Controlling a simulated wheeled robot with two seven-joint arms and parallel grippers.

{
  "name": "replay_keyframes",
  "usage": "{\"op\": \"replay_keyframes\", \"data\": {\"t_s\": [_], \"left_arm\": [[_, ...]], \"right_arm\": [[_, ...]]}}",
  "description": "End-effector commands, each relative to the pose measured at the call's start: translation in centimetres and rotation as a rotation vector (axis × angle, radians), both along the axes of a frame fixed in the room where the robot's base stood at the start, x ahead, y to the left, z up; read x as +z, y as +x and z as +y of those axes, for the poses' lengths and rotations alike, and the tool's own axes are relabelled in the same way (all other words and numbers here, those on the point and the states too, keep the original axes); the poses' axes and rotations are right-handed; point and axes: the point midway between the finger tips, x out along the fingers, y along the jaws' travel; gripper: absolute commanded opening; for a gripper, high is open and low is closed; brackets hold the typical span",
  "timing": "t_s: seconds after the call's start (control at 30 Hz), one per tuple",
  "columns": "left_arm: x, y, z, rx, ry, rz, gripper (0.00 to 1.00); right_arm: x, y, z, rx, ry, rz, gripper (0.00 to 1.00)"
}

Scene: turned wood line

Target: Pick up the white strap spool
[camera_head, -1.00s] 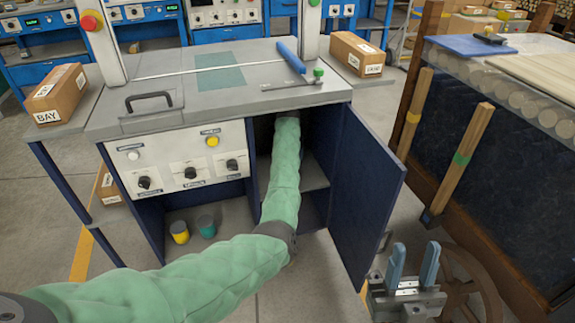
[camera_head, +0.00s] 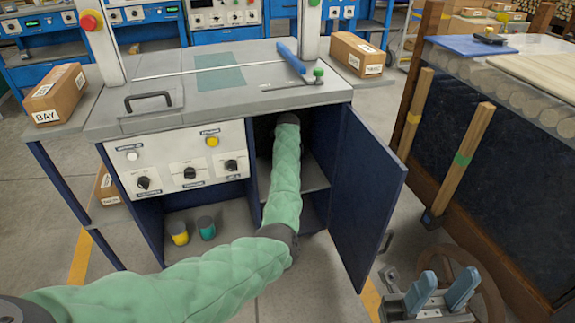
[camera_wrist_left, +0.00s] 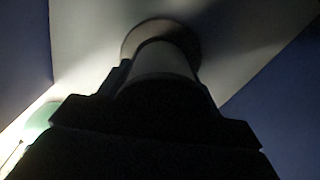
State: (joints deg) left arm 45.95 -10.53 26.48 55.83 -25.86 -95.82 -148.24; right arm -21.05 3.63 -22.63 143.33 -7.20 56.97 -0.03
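The white strap spool (camera_wrist_left: 162,60) shows in the left wrist view as a pale cylinder with a brown round flange (camera_wrist_left: 160,29) at its far end. My left gripper (camera_wrist_left: 163,88) is a dark silhouette right at the spool's near end. Its fingers are too dark to tell whether they grip it. In the head view my left arm reaches into the open right-hand compartment of the bench, which hides the left gripper and the spool. My right gripper (camera_head: 441,293) is open and empty at the lower right, outside the bench, its two blue-grey fingers apart.
The open blue cabinet door (camera_head: 362,195) stands right of my left arm. A shelf (camera_head: 313,176) crosses the compartment. A yellow cup (camera_head: 179,236) and a teal cup (camera_head: 206,230) stand in the left compartment. A wooden post (camera_head: 460,160) stands farther right.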

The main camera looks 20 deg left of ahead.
Motion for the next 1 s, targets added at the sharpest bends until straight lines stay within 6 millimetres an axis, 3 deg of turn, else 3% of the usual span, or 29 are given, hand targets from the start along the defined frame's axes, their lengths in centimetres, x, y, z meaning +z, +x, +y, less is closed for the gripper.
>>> {"op": "replay_keyframes", "data": {"t_s": [0.1, 0.5, 0.7, 1.0], "left_arm": [[0.1, 0.0, 0.0, 0.000, 0.001, -0.001, 0.34], [0.4, -0.1, 0.0, 0.000, 0.001, -0.001, 0.34], [1.1, -0.3, -0.2, 0.000, 0.001, -0.001, 0.34], [4.4, -0.3, -0.1, 0.001, 0.001, -0.001, 0.34]], "right_arm": [[0.0, 0.0, 0.0, 0.001, -0.001, 0.000, 0.36], [0.0, 0.6, 0.1, 0.002, -0.007, 0.026, 0.36], [-3.1, 4.5, 1.4, 0.004, -0.051, 0.209, 0.36], [-9.1, 10.1, 3.2, 0.017, -0.128, 0.506, 0.36]]}}
